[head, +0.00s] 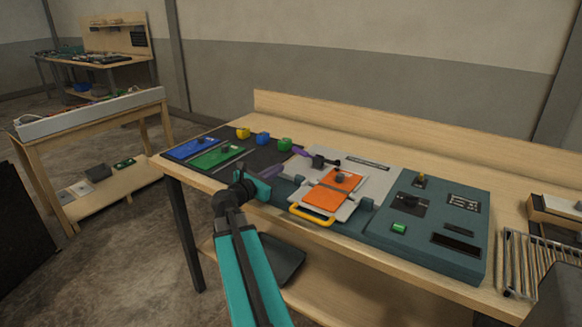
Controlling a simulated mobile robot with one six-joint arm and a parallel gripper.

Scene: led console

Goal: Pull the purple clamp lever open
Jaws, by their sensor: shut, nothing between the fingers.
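The purple clamp lever (301,153) shows as a short purple handle beside a black clamp (321,162) at the back left of the grey plate. Another purple part (273,170) shows close to my gripper; I cannot tell whether it belongs to the same lever. My gripper (265,186) is shut and empty, at the left edge of the console (385,235), in front of and left of the lever. The gap between fingers and purple part is too small to judge. An orange plate (332,192) lies on the fixture, with a yellow handle (312,215) at its front.
A dark panel with a blue plate (194,148) and a green plate (217,157) lies left of the console. A wire rack (518,262) stands far right.

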